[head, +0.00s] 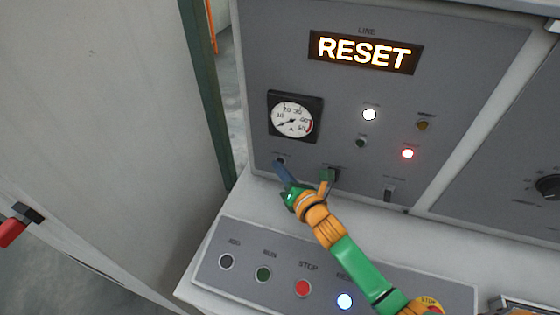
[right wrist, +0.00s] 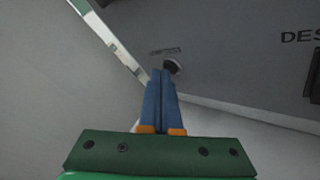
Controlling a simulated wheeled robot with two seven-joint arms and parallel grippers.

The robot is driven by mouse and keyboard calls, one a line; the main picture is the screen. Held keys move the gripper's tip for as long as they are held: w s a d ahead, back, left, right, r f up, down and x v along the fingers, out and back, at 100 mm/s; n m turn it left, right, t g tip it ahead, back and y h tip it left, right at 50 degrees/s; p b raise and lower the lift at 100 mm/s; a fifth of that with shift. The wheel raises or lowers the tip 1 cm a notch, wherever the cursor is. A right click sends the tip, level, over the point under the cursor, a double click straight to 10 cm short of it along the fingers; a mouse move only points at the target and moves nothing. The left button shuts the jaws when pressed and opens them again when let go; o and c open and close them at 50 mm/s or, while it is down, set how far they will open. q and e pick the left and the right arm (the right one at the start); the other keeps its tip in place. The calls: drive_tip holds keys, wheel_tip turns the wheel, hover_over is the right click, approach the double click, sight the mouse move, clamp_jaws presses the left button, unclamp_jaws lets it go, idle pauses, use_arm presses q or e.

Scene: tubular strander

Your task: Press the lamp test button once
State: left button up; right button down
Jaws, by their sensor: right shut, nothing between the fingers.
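The lamp test button is a small dark round button (head: 280,160) at the lower left of the grey upright panel, under the gauge; its tiny label is hard to read. My right gripper (head: 278,168) is shut and empty, its blue fingers reaching up to just below the button. In the right wrist view the closed fingertips (right wrist: 162,73) overlap the lower left of the dark button (right wrist: 174,65). I cannot tell whether they touch it. My left gripper is not in view.
The panel (head: 465,60) has a lit RESET display (head: 365,52), a gauge (head: 293,120), a white lamp (head: 369,114) and a red lamp (head: 407,153). Below, a sloping console (head: 215,285) carries several buttons. A pale door (head: 110,100) stands at the left.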

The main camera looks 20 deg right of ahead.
drive_tip(key=shift+w+d, duration=0.1)
idle(0.6)
drive_tip(key=shift+s+a+p, duration=0.3)
drive_tip(key=shift+s+a, duration=0.15)
drive_tip(key=shift+s, duration=0.2)
drive_tip(key=s+a, duration=0.2)
drive_tip(key=s+p, duration=0.1)
drive_tip(key=s, duration=0.1)
drive_tip(key=shift+s+a, duration=0.1)
drive_tip(key=shift+a, duration=0.3)
idle(0.4)
